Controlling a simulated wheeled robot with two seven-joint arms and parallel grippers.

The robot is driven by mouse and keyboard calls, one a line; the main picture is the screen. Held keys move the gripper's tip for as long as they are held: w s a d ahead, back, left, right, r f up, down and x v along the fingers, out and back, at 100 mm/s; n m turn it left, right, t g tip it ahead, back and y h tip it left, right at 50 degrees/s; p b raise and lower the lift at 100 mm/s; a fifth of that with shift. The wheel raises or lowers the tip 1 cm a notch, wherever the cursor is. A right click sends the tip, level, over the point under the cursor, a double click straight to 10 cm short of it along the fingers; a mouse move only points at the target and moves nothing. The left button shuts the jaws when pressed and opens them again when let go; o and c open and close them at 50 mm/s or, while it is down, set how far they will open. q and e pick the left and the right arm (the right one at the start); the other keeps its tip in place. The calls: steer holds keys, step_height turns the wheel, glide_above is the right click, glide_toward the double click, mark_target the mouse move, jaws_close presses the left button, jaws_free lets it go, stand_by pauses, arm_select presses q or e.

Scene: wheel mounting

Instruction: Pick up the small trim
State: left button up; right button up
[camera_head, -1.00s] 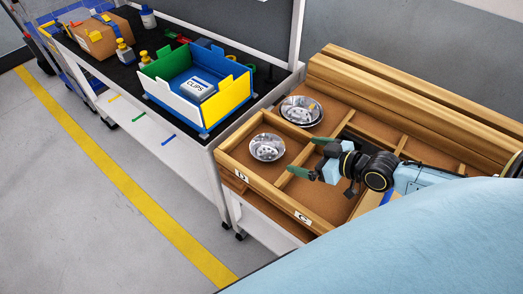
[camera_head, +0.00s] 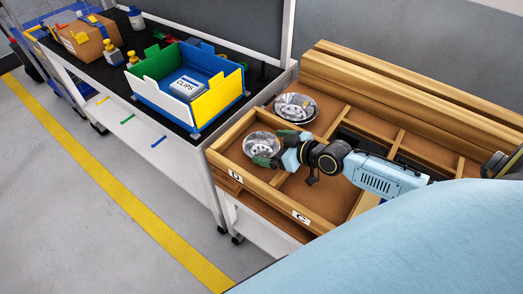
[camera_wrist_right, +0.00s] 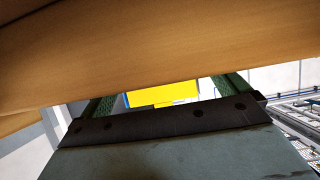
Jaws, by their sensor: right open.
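The small trim (camera_head: 259,142), a round silver disc with holes, lies in the front left compartment marked D of the wooden drawer. A larger silver trim (camera_head: 293,105) lies in the compartment behind it, apparently stacked on another. My right gripper (camera_head: 274,149) is open, its green fingers at the right edge of the small trim and partly covering it. Whether they touch it I cannot tell. In the right wrist view the open fingers (camera_wrist_right: 168,97) show with no trim visible between them. My left gripper is not in view.
Wooden dividers and the drawer's front wall (camera_head: 263,192) surround the gripper; wood fills the top of the wrist view. A cart to the left carries a blue, green, white and yellow bin (camera_head: 218,100) with a CLIPS box (camera_head: 188,88). Compartment C (camera_head: 325,200) has bare floor.

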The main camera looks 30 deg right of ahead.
mark_target(265, 155)
steer(key=x, duration=0.3)
steer(key=shift+f, duration=0.1)
steer(key=shift+c, duration=0.3)
steer(key=c, duration=0.5)
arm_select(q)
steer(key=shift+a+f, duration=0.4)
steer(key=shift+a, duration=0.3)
arm_select(e)
steer(key=shift+c, duration=0.5)
